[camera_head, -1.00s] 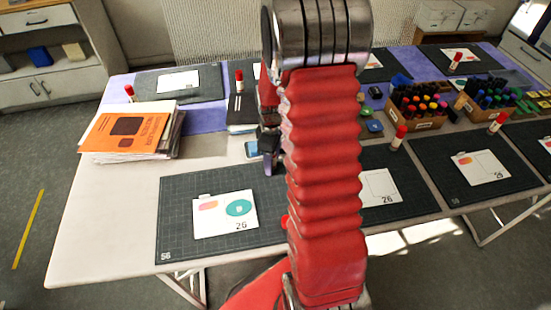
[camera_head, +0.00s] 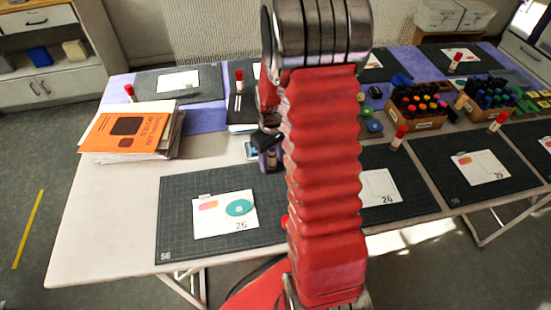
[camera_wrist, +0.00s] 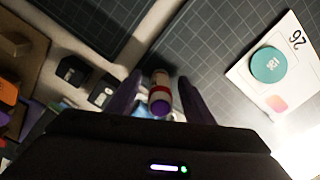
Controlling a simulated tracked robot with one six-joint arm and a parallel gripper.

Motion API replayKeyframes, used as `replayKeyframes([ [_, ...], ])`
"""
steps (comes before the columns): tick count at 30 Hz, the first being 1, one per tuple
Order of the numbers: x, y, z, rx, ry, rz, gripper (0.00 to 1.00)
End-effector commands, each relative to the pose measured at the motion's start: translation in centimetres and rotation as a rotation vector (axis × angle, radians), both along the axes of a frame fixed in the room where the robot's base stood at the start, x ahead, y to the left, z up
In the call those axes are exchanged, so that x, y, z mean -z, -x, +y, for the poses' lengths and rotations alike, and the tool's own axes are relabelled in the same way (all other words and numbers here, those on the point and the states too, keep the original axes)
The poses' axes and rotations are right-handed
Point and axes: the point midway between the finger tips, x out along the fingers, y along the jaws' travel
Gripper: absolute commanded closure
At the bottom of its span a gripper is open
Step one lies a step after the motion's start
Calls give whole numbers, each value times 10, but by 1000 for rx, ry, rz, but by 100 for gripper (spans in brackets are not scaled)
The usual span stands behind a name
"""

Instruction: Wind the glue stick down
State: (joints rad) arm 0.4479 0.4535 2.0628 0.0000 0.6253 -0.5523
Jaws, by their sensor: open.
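The uncapped glue stick (camera_wrist: 160,98) shows in the wrist view as a pale tube with a red band and a purple end facing the camera. It sits between the two purple fingers of my gripper (camera_wrist: 159,76), which are apart, one on each side, with a gap around the tube. In the head view my gripper (camera_head: 268,150) is just left of my red arm sleeve, over the table behind the front mat; the glue stick is hard to make out there. A small red thing (camera_head: 284,222), perhaps a cap, is mostly hidden behind my arm.
A dark mat (camera_head: 180,215) holds a card (camera_head: 215,222) with a teal disc. Orange-topped papers (camera_head: 125,130) lie to the left. Capped glue sticks (camera_head: 398,137) stand around the table. A marker box (camera_head: 418,122) stands right. The front left table is bare.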

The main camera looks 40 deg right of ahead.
Motion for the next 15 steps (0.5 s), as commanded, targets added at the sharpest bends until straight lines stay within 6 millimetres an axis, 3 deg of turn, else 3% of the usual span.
replayKeyframes([
  [15, 0, 0, 0, 406, 0, 0, 53],
])
